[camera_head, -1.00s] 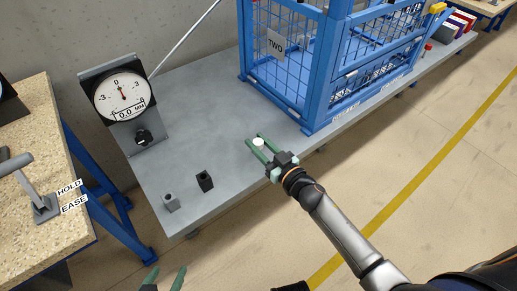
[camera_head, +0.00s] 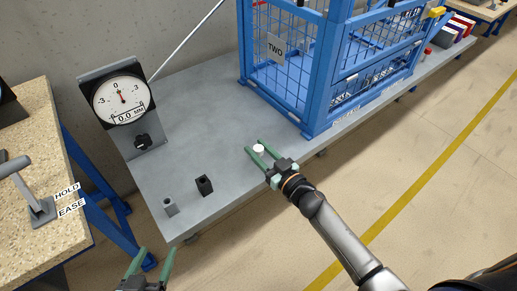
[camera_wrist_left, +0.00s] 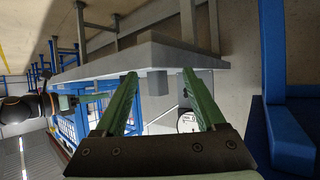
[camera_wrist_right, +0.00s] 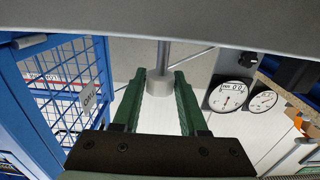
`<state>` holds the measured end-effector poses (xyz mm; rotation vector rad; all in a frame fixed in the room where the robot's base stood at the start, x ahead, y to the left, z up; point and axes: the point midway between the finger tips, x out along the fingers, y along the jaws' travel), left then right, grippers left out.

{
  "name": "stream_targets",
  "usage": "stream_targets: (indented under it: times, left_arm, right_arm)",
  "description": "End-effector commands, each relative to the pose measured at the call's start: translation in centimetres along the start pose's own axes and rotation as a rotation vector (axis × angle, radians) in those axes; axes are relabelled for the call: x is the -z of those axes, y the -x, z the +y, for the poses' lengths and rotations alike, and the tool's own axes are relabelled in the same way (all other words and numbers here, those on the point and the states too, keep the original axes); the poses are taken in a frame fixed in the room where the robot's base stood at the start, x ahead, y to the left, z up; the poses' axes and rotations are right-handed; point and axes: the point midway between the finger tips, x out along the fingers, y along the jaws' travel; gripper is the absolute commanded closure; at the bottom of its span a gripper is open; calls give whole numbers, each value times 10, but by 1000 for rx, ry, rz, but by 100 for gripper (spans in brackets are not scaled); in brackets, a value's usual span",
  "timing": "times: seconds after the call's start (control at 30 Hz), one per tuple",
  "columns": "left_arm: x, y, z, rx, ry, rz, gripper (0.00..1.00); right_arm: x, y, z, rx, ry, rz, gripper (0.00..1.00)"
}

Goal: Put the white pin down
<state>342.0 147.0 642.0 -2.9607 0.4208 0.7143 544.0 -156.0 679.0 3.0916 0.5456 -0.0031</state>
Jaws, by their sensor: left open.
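The white pin (camera_head: 258,149) is between the fingers of my right gripper (camera_head: 256,150), over the front part of the grey table (camera_head: 185,130). In the right wrist view, its white head (camera_wrist_right: 160,84) sits between both fingertips of this gripper (camera_wrist_right: 160,90), which look closed on its sides. That view is upside down, and a thin grey stem (camera_wrist_right: 163,55) runs from the head toward the tabletop. I cannot tell whether it touches. My left gripper (camera_head: 154,262) is open and empty in front of the table's near corner, and its fingers (camera_wrist_left: 160,95) are apart in its wrist view.
A black block (camera_head: 204,186) and a grey block (camera_head: 170,207) stand near the table's front left. A dial gauge (camera_head: 122,98) stands at the back left. A blue cage marked TWO (camera_head: 318,95) stands right of the pin. Bare tabletop lies between them.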

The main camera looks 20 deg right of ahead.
Motion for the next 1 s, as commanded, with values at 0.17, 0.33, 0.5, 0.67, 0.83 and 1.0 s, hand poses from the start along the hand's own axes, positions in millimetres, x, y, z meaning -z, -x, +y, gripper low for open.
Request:
stream_targets:
  times: [0.17,0.33,0.5,0.67,0.83,1.0]
  left_arm:
    - [2,0,0,0,0,5,28]
    - [2,0,0,0,-1,4,28]
    - [2,0,0,-1,0,-1,28]
    - [-22,2,4,-10,19,-91,28]
    - [-57,9,12,-25,58,-223,28]
    - [-66,12,15,-31,71,-266,28]
  right_arm:
    - [0,0,0,0,0,0,36]
    - [0,0,0,0,-1,0,34]
    - [2,0,0,0,0,1,34]
    - [3,14,0,0,-2,-3,34]
    - [2,50,0,-1,-3,-4,34]
    - [3,84,0,0,-1,-3,34]
